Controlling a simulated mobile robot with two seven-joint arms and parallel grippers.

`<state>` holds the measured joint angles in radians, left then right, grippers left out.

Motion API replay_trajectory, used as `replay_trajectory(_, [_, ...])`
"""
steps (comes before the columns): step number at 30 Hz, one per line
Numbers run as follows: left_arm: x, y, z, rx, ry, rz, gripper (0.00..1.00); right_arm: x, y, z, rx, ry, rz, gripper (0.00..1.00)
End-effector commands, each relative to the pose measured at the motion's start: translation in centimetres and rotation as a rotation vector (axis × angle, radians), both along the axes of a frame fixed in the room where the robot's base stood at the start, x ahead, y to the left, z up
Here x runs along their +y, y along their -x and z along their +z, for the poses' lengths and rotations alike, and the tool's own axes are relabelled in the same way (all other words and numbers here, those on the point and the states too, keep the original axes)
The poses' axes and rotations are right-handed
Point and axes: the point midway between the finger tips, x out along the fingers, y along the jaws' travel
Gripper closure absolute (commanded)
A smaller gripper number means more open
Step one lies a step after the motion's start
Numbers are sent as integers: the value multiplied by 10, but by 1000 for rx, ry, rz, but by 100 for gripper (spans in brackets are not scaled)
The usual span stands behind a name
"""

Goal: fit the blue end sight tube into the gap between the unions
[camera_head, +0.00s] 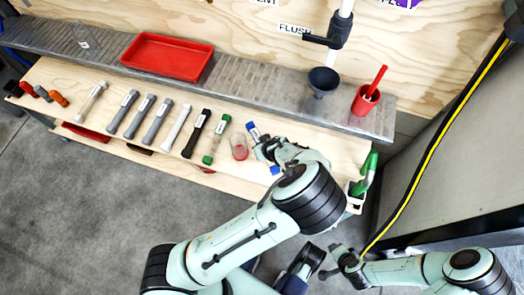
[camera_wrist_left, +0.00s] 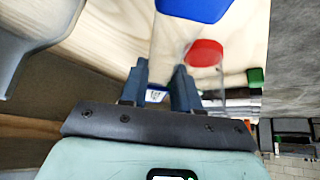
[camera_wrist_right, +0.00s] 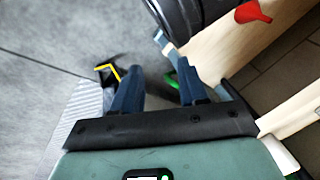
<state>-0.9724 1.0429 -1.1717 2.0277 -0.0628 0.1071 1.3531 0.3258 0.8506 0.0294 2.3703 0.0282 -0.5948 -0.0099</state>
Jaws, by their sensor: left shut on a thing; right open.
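The blue end sight tube has one blue end (camera_head: 253,129) and another (camera_head: 275,170) showing on either side of my left gripper (camera_head: 267,149), at the right part of the wooden bench. The gripper is shut on the tube, and the arm hides part of it. In the left wrist view a large blue end (camera_wrist_left: 195,8) shows at the top, beyond the fingers (camera_wrist_left: 160,75). My right gripper (camera_head: 337,262) is open and empty, low in front of the bench; its fingers (camera_wrist_right: 158,72) show apart in the right wrist view. I cannot make out the unions.
A red tray (camera_head: 168,56), black funnel (camera_head: 323,81) and red cup (camera_head: 365,100) are on the metal shelf. A grey cabinet (camera_head: 460,130) stands at right.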

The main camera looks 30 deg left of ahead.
Motion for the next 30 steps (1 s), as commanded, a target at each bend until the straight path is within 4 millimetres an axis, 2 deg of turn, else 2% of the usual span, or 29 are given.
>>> replay_trajectory(10, [0, 0, -48, 0, 0, -1, 100, -5, 36, -35, 121, -6, -7, 57])
replay_trajectory(22, [0, 0, -52, -2, 1, 1, 100, -6, 40, -36, 136, -7, -9, 57])
replay_trajectory(23, [0, 0, -52, -2, 1, 1, 66, -6, 41, -37, 138, -7, -8, 57])
replay_trajectory(25, [0, 0, -51, -2, 1, 1, 44, -6, 41, -36, 138, -7, -8, 57])
replay_trajectory(30, [0, 0, -51, -2, 1, 1, 44, -6, 41, -36, 138, -6, -9, 57])
